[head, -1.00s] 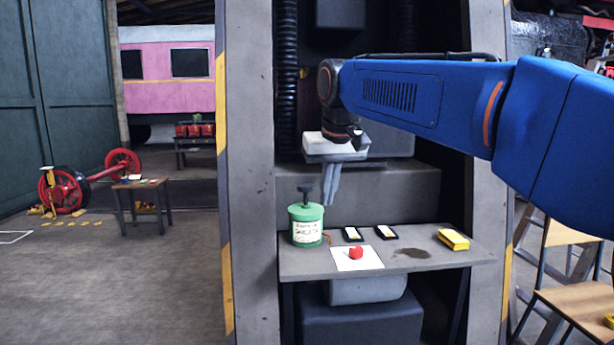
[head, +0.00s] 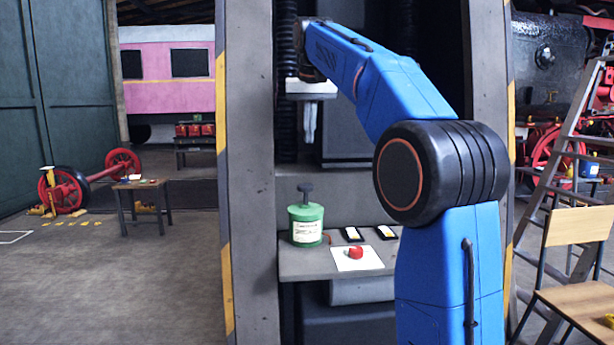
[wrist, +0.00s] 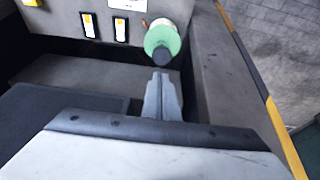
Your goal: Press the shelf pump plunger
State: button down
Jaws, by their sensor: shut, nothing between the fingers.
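The shelf pump is a green can (head: 306,226) with a white label, standing upright at the left end of the grey shelf (head: 300,268). Its dark plunger (head: 306,190) sticks up from the lid with a flat knob on top. In the wrist view the can (wrist: 174,38) and the plunger knob (wrist: 161,56) show just beyond my fingertips. My gripper (head: 309,138) is shut and empty, pointing down. In the head view it hangs above the plunger with a clear gap below the fingertips. It also shows in the wrist view (wrist: 161,78).
On the shelf, a red knob (head: 355,253) sits on a white sheet (head: 372,262), near two small dark-framed cards (head: 386,232). A grey post (head: 248,150) with yellow stripes stands close left of the can. My arm hides the shelf's right part.

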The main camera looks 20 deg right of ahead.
jog(key=shift+w+r, duration=0.15)
jog(key=shift+w, duration=0.15)
send_over(307, 186)
notch_tip(307, 186, down, 12)
jog(key=shift+s+f, duration=0.15)
jog(key=shift+f, duration=0.65)
jog(key=shift+f, duration=1.9)
jog(key=shift+r, duration=0.1)
